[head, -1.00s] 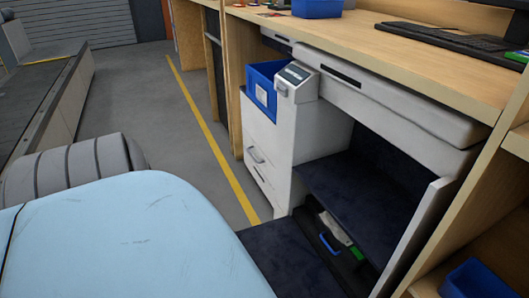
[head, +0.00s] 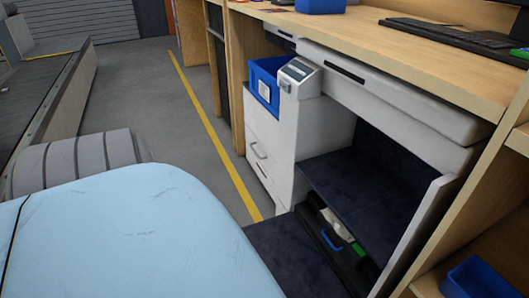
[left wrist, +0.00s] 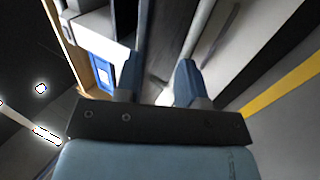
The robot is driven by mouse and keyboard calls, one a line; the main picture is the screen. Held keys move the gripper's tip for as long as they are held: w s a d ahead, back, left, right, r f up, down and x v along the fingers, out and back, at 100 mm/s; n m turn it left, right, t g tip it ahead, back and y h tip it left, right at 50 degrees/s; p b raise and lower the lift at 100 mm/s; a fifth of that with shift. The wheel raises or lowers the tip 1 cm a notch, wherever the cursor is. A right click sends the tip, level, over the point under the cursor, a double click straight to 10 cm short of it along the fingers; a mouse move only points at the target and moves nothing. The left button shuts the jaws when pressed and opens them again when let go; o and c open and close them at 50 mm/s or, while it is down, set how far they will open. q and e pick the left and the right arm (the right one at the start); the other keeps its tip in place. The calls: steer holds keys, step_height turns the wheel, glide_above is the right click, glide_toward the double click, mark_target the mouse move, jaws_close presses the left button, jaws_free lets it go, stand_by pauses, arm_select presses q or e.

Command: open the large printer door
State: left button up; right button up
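The large white printer (head: 325,125) stands under the wooden counter in the head view. Its front shows a wide dark opening, and a dark panel (head: 285,250) reaches out low in front of it. A white upright panel edge (head: 425,230) stands at the opening's right. I cannot tell for sure which panel is the large door. My left gripper (left wrist: 160,78) shows only in the left wrist view, with its two fingers apart. A pale rod or edge (left wrist: 200,25) runs down near the right finger; I cannot tell whether it touches. My right gripper is out of view.
A wooden counter (head: 420,65) with a keyboard (head: 440,36) is above the printer. A blue bin (head: 264,85) sits at its left. A conveyor (head: 45,100) is at far left, with open floor and a yellow line (head: 212,120) between.

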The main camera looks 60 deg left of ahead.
arm_select(q)
steer(key=s, duration=0.7)
steer(key=shift+s+a, duration=0.3)
steer(key=shift+s, duration=0.05)
